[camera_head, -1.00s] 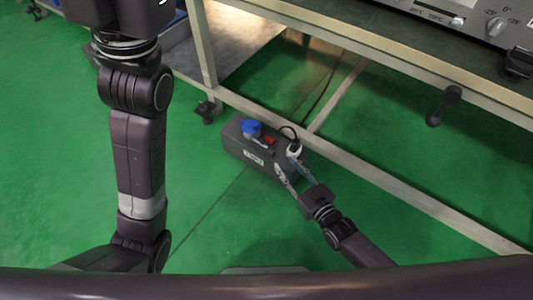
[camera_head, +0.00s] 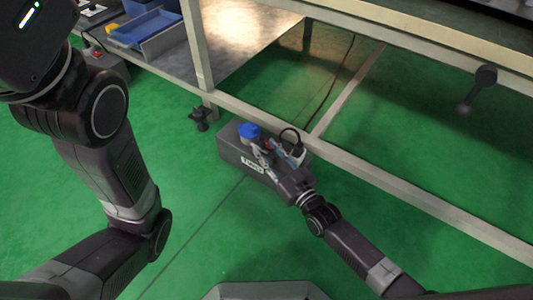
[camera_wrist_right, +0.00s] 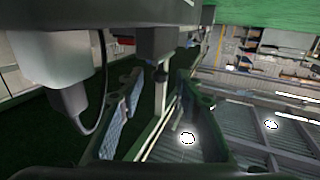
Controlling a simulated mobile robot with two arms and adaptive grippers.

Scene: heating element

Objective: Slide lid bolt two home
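A dark grey box (camera_head: 235,155) with a white label stands on the green floor beside the bench frame. On its top are a blue cap (camera_head: 249,131), a small red part and a white plug (camera_head: 297,153) with a black cable. My right gripper (camera_head: 271,155) is at the box's right part, between the blue cap and the plug. In the right wrist view its two fingers (camera_wrist_right: 158,112) are spread, with a small grey block and pin (camera_wrist_right: 160,55) beyond the gap. I cannot tell whether this is lid bolt two, or if the fingers touch it. My left gripper is out of view.
The bench's pale lower rail (camera_head: 370,163) runs close behind the box. A dark caster or foot (camera_head: 200,118) is left of it. A blue tray (camera_head: 145,30) sits on the shelf at upper left. The floor in front of the box is open.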

